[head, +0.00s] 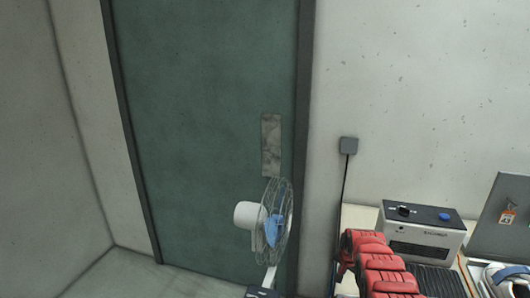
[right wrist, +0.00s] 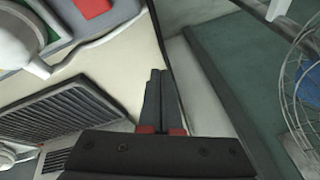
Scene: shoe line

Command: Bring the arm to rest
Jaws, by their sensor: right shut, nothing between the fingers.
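My right gripper (right wrist: 157,74) shows in the right wrist view, with dark fingers that have red bands at their base. The fingers lie together with nothing between them. They are over the edge of a pale bench top (right wrist: 118,62), and I cannot tell how high above it. In the head view I cannot make out the right gripper's fingers. My left gripper is in neither view.
A standing fan (head: 272,222) is before a green door (head: 200,120); its cage (right wrist: 303,85) is right of the gripper in the wrist view. On the bench are a white control box (head: 425,226) and a dark ridged grille (right wrist: 58,118). A red ribbed shape (head: 385,268) is unclear.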

